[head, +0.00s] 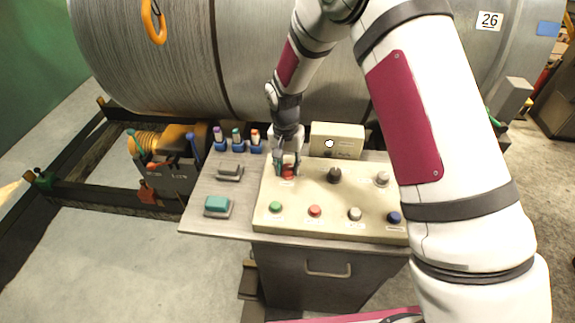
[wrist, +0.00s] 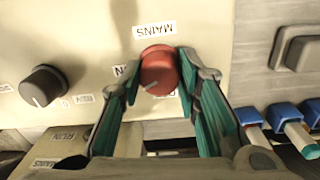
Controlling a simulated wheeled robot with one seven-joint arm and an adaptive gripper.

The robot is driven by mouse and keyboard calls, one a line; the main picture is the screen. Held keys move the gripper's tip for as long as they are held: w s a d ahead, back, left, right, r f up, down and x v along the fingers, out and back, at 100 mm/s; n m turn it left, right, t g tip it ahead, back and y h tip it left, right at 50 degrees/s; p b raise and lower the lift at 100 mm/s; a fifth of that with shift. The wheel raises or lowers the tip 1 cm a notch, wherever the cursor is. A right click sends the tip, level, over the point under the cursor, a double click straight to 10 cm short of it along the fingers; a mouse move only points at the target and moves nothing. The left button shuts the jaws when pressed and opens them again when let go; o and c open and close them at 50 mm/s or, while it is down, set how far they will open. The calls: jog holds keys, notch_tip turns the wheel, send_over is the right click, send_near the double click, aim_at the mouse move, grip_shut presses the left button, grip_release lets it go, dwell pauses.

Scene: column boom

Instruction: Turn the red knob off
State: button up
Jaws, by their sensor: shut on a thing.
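The red knob (wrist: 158,70) sits on the cream control panel (head: 330,218), beside a label reading MAINS in the wrist view. In the head view the red knob (head: 288,173) shows at the panel's back left, partly hidden by my gripper (head: 287,167). My gripper points down at the panel. In the wrist view its two teal-padded fingertips (wrist: 156,78) stand on either side of the red knob, shut on it. A pale pointer line shows on the knob's lower left face. Nearby labels are partly covered by the fingers.
A black knob (head: 334,175) and a pale knob (head: 382,178) stand to the right on the panel. Green (head: 275,207), red (head: 314,211), white and blue buttons line its front. A cream box (head: 337,139) stands behind. A large grey drum (head: 200,60) fills the back.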

aim_at(287, 168)
jog(key=n+b, duration=0.1)
jog(key=n, duration=0.5)
jog(key=shift+b, duration=0.4)
jog(key=n+b, duration=0.1)
jog(key=n, duration=0.5)
jog(key=shift+n, duration=0.4)
jog(key=o, duration=1.2)
jog(key=r, duration=1.2)
jog(key=shift+s+a, duration=0.15)
jog(key=shift+s, duration=0.05)
